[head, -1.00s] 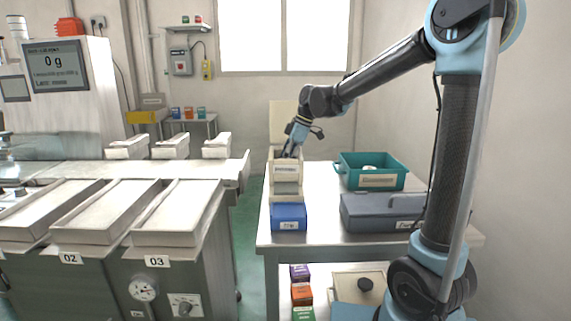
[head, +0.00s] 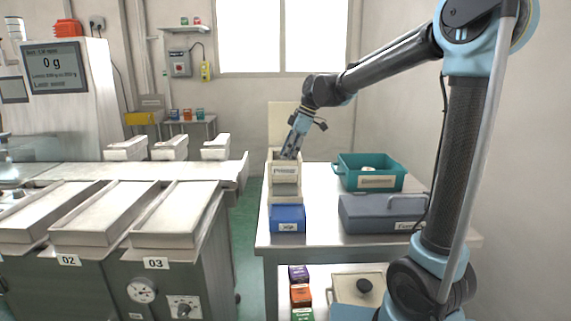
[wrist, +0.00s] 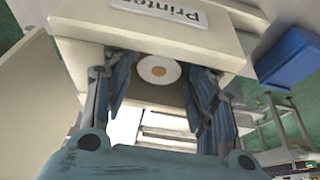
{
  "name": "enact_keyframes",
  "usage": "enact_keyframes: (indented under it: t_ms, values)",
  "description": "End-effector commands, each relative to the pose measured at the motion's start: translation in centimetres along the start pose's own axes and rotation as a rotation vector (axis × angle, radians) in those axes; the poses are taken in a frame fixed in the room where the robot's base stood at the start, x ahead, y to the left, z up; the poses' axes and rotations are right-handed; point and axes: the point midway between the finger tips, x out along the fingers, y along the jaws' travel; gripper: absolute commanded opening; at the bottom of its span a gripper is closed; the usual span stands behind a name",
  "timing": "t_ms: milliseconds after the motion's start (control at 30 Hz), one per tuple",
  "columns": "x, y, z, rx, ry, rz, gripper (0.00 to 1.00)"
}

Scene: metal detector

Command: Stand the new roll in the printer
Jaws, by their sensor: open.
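The printer (head: 284,171) is a cream box with a label and an open top, on the left part of the metal table. Its "Printer" label shows upside down in the wrist view (wrist: 158,10). A white roll (wrist: 159,68) with a brown core shows end-on inside the printer's opening. My gripper (head: 288,156) points down at the opening from above. In the wrist view my gripper (wrist: 160,88) is open, with its blue fingers on either side of the roll and gaps between. The lower part of the roll is hidden.
A blue box (head: 287,218) stands directly in front of the printer. A teal bin (head: 377,182) with pale contents and a grey lidded case (head: 378,222) stand to the right. A raised cream panel (head: 283,122) is behind the printer. The table (head: 320,238) has bare room between.

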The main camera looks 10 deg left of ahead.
Motion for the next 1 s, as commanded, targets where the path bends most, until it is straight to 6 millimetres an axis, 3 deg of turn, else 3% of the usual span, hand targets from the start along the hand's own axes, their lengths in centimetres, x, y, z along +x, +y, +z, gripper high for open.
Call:
enact_keyframes:
  t_ms: [200,400,600,1000]
  values:
    - [-4.3,0.0,0.0,0.001,0.0,0.001,0.52]
    - [-7.0,0.0,0.0,0.0,0.0,0.001,0.52]
    - [-8.0,0.0,0.0,-0.001,0.0,0.001,0.52]
    - [-8.1,0.0,-0.1,-0.001,0.0,0.0,0.52]
